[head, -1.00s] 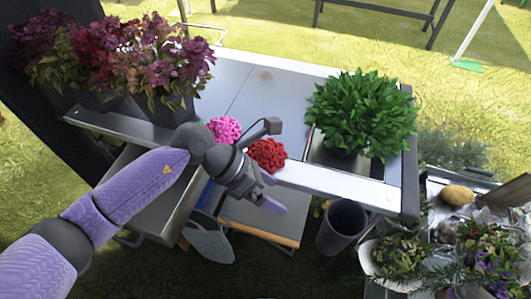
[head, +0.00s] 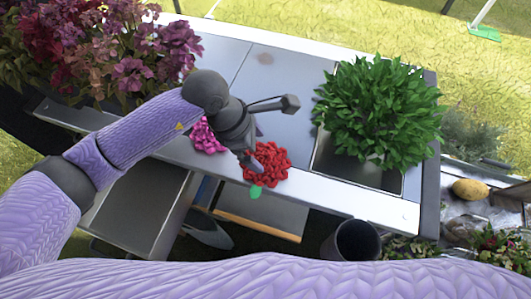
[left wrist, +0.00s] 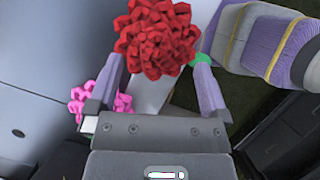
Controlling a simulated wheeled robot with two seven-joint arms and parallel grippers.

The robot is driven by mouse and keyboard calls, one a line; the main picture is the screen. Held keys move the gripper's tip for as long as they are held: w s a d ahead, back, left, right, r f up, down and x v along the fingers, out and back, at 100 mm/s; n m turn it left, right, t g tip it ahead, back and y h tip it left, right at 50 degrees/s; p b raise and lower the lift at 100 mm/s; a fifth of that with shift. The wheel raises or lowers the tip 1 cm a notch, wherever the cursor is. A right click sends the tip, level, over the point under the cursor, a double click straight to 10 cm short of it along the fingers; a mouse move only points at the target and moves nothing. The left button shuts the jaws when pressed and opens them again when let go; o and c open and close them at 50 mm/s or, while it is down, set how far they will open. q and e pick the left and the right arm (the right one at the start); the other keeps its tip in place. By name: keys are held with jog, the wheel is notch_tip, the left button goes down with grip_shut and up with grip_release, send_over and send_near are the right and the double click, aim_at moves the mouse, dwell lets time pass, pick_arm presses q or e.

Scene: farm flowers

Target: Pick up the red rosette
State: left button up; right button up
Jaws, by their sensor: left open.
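The red rosette (head: 272,163) lies at the front edge of the metal table, and a small green piece (head: 255,192) shows at its front side. My left gripper (head: 254,160) is open right at the rosette's left side in the head view, partly covering it. In the left wrist view, the red rosette (left wrist: 155,38) shows at and beyond the tips of the two spread fingers of my left gripper (left wrist: 160,68). I cannot tell whether the fingers touch it. My right gripper is out of view.
A pink rosette (head: 205,136) lies just left of the gripper. A bushy green plant (head: 380,110) stands right of the red rosette, and purple flowers (head: 140,60) stand at the left. A dark bin (head: 355,240) stands below the table edge. The tabletop behind is clear.

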aim_at(265, 157)
pick_arm(q)
jog(key=b+x, duration=0.1)
jog(key=x, duration=0.4)
jog(key=shift+a+f, duration=0.15)
jog(key=shift+f, duration=0.05)
jog(key=shift+w+d+f+b, duration=0.1)
jog(key=shift+d+f+b, duration=0.1)
jog(key=shift+f+b, duration=0.15)
jog(key=c, duration=1)
jog(key=shift+r, duration=0.15)
jog(key=shift+c, duration=0.2)
